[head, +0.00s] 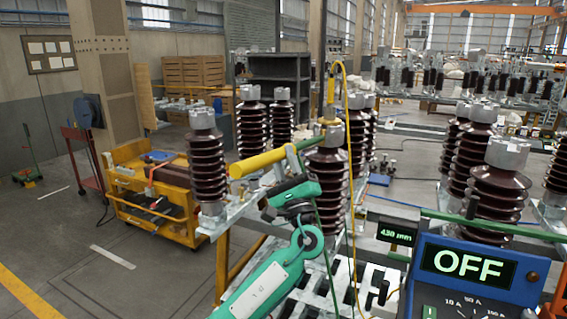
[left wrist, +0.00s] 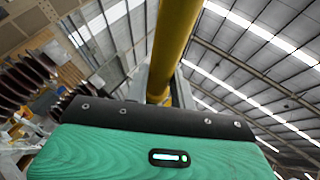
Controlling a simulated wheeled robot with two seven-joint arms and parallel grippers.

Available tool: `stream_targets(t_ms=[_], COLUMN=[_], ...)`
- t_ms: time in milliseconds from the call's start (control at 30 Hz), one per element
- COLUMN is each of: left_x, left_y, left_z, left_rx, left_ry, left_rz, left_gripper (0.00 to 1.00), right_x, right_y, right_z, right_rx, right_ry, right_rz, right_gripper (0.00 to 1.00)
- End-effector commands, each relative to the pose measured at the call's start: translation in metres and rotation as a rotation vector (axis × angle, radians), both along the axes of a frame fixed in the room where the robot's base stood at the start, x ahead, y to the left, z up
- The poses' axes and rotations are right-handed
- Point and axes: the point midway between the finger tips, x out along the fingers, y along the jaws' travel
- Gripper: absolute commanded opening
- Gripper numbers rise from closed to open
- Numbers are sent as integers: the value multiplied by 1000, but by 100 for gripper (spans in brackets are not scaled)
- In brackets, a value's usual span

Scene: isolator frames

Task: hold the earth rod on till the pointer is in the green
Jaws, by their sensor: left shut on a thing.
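The earth rod (head: 262,160) is a thick yellow bar slanting up to the right in the head view. Its thinner greenish far part reaches the top of a brown insulator (head: 326,175); whether it touches there I cannot tell. My left gripper (head: 297,172) is shut on the rod from below. In the left wrist view the yellow rod (left wrist: 176,45) rises beyond the dark edge of the gripper. A blue meter box (head: 470,268) stands at lower right, its display reading OFF. Its dial is cut off by the frame, and no pointer or green zone shows. My right gripper is not in view.
A yellow upright piece (head: 331,90) with a hanging yellow cable (head: 350,150) stands by the insulator. A small display (head: 396,234) sits beside the box. More insulators (head: 495,190) crowd the right. A yellow trolley (head: 150,205) stands left, with open floor around it.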

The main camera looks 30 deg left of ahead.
Motion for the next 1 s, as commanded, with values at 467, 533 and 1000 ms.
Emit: stream_targets(t_ms=[467, 533, 1000], left_x=[0, 0, 1], left_y=[0, 0, 0], left_z=[1, 1, 1], left_rx=[1, 1, 1], left_ry=[-2, -2, -2], left_rz=[-1, -1, -1], left_gripper=[0, 0, 0], right_x=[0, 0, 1], right_y=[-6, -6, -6], right_z=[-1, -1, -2], right_rx=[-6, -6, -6], right_ry=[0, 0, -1], right_rz=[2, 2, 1], right_gripper=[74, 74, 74])
